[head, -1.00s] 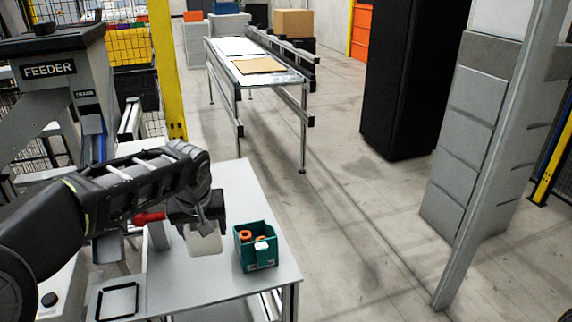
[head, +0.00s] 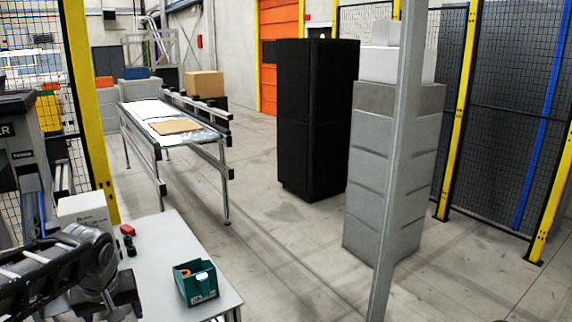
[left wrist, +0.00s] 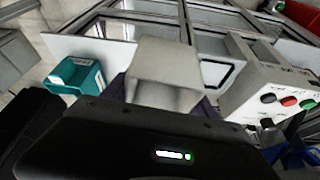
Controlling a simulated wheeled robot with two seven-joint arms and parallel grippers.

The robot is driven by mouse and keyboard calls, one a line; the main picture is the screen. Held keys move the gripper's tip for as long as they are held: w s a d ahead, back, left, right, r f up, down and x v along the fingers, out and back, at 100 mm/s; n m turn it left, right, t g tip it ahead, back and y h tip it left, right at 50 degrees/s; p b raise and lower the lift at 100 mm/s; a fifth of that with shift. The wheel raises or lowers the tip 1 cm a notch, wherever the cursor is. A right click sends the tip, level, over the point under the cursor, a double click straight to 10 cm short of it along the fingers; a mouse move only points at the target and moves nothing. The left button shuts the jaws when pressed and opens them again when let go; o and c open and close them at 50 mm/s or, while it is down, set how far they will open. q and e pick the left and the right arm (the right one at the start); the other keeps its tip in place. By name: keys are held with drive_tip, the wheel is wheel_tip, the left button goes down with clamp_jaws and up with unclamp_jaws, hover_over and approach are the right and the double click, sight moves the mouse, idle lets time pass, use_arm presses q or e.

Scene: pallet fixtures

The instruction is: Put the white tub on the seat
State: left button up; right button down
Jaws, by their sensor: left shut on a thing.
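The white tub (left wrist: 165,75) is in the jaws of my left gripper (left wrist: 163,100), in the middle of the left wrist view. Dark fingers show on both sides of it. In the head view my left gripper (head: 110,303) is at the lower left, by the table's near side, and the tub is not visible there. A dark square outline (left wrist: 232,74) shows just right of the tub in the left wrist view; I cannot tell for sure that it is the seat. My right gripper is in neither view.
A teal bin (head: 197,291) with orange parts stands on the grey table (head: 158,240). A box with buttons (left wrist: 262,82) stands right of the tub in the left wrist view. A grey post (head: 398,170) and stacked grey crates (head: 365,205) are to the right.

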use_arm(q)
drive_tip(key=shift+w+r, duration=0.2)
drive_tip(key=shift+r, duration=0.05)
drive_tip(key=shift+w+d+f+m, duration=0.25)
drive_tip(key=shift+w+d+f, duration=0.15)
drive_tip(key=shift+w+f, duration=0.2)
drive_tip(key=shift+w+d+f+m, duration=0.25)
drive_tip(key=shift+w+d+f, duration=0.2)
drive_tip(key=shift+w, duration=0.15)
drive_tip(key=d+f+m+h, duration=0.1)
drive_tip(key=d+f+m, duration=0.1)
drive_tip(key=d+f, duration=0.3)
drive_tip(key=d+f+m+h, duration=0.1)
drive_tip(key=d+f+m, duration=0.2)
drive_tip(key=d+f, duration=0.3)
drive_tip(key=d, duration=0.4)
drive_tip(key=shift+w+d+t, duration=0.2)
drive_tip(key=shift+d+t, duration=0.2)
